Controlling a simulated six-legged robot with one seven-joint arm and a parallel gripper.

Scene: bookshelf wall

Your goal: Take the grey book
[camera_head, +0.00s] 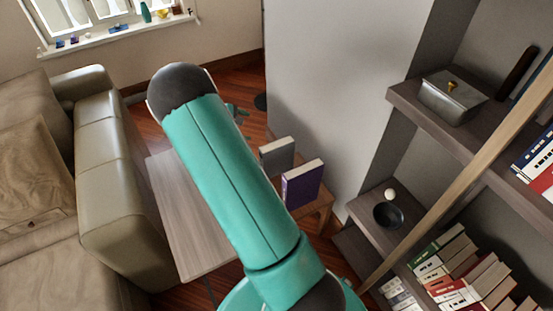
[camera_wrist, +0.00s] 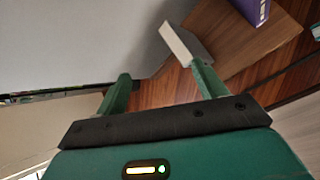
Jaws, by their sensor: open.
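The grey book (camera_head: 277,156) stands upright on a small wooden table, beside a purple book (camera_head: 301,186). In the wrist view the grey book (camera_wrist: 181,42) shows its pale page edge and a strip of grey cover, just beyond the tip of the right finger. My gripper (camera_wrist: 160,70) is open, with its two green fingers wide apart and nothing between them. The book is not between the fingers; whether the right finger touches it I cannot tell. In the head view my arm hides most of the gripper.
The purple book (camera_wrist: 252,9) is at the top of the wrist view, on the wooden table top (camera_wrist: 262,42). A pale bench table (camera_head: 190,215) and a sofa (camera_head: 110,150) are at the left. A white wall (camera_head: 335,80) and bookshelves (camera_head: 470,140) are at the right.

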